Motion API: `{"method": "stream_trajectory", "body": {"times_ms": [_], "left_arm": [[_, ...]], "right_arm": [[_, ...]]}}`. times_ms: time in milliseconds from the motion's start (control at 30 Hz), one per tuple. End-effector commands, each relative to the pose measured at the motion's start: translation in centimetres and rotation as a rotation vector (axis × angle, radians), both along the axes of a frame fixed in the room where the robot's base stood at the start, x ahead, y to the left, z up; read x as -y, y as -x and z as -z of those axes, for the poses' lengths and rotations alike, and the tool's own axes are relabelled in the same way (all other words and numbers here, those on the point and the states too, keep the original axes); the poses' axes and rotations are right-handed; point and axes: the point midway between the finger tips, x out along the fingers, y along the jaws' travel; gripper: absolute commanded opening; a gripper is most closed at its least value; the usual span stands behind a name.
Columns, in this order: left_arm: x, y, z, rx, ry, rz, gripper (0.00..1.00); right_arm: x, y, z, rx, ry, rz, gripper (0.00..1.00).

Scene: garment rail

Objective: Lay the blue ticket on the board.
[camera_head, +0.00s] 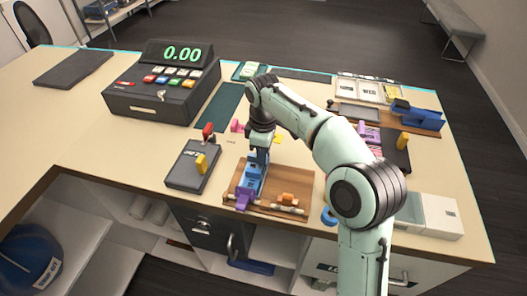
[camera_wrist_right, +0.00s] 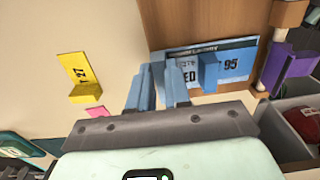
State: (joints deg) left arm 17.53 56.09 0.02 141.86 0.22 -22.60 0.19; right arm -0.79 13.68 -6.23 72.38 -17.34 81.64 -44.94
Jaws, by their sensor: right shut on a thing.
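The blue ticket (camera_wrist_right: 237,65), marked 95, has a raised blue tab and is over the brown wooden board (camera_wrist_right: 200,20), overlapping a darker printed panel there. Whether it touches the board I cannot tell. My right gripper (camera_wrist_right: 161,85) is shut, its fingers beside the ticket's tab; the exact grip is hard to see. In the head view my right gripper (camera_head: 258,160) points down over the left part of the board (camera_head: 272,193), with blue parts beneath it. My left gripper is not in view.
On the board are a purple clip (camera_head: 243,199) and an orange block (camera_head: 288,198). A dark box with red and yellow levers (camera_head: 190,168) stands left of it. A yellow ticket (camera_wrist_right: 80,72) lies nearby.

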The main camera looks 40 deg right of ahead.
Motion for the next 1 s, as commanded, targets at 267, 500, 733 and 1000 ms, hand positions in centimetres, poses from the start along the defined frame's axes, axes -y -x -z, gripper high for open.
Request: {"method": "stream_trajectory", "body": {"times_ms": [267,500,733,1000], "left_arm": [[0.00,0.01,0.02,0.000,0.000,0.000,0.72],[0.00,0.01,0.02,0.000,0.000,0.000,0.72],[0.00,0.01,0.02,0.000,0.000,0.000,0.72],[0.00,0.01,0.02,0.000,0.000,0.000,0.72]], "right_arm": [[0.01,0.01,0.03,0.000,0.000,0.000,0.00],[0.01,0.01,0.03,0.000,0.000,0.000,0.47],[0.01,0.00,0.03,0.000,0.000,0.000,0.73],[0.00,0.00,0.03,0.000,0.000,0.000,0.73]]}}
